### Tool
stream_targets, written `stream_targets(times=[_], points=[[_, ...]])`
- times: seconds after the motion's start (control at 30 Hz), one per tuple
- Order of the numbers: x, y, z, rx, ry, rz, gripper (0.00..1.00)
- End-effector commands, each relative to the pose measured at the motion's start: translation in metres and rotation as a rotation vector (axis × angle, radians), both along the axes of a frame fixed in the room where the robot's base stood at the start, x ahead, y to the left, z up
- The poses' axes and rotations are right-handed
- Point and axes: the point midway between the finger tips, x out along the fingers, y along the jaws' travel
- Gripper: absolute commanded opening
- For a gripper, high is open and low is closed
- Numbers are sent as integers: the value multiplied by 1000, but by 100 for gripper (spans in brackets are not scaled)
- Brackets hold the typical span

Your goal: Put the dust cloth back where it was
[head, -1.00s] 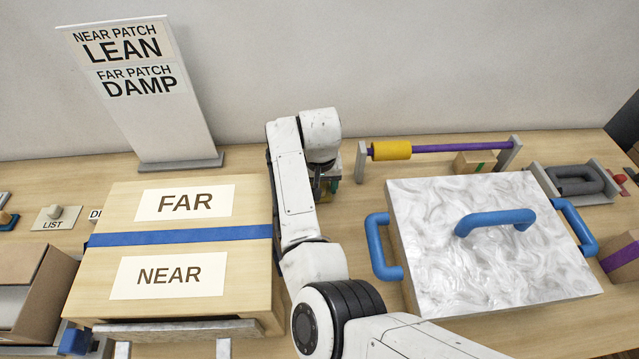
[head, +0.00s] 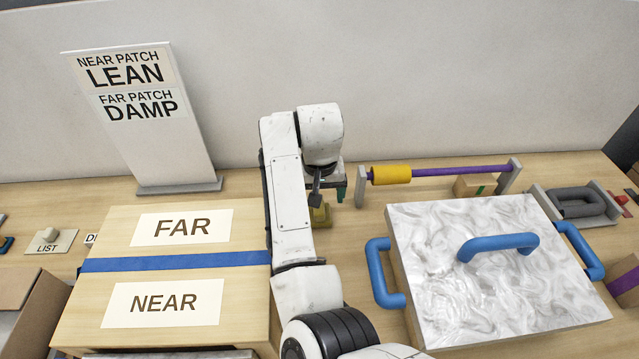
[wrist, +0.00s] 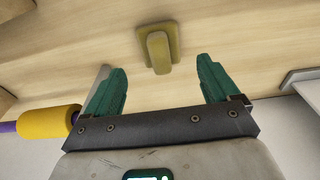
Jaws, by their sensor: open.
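A small olive-yellow pad with a raised grip (wrist: 158,50), which looks like the dust cloth, lies flat on the wooden table. In the head view the pad (head: 320,215) shows partly, behind my arm and beneath my gripper. My gripper (wrist: 162,66) is open, with its green fingers apart and nothing between them. In the wrist view the pad lies beyond the fingertips, roughly centred between them and apart from them. In the head view my gripper (head: 338,188) is above the table, left of the roller stand.
A board marked FAR (head: 182,228) and NEAR lies left of my arm. A marbled slab (head: 480,285) with blue handles is at right. A yellow roller (head: 391,174) on a purple rod stands behind it. A sign (head: 150,140) stands at the back left.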

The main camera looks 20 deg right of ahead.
Motion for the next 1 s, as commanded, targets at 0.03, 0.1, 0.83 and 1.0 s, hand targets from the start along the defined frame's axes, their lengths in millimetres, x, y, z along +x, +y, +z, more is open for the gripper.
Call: stream_targets(times=[0.03, 0.1, 0.83, 1.0], points=[[-1, 0, 9, 0, -4, -1, 88], [-2, 1, 22, 0, -3, -1, 88], [-6, 2, 54, -1, 1, 0, 88], [-6, 2, 53, -1, 1, 0, 88]])
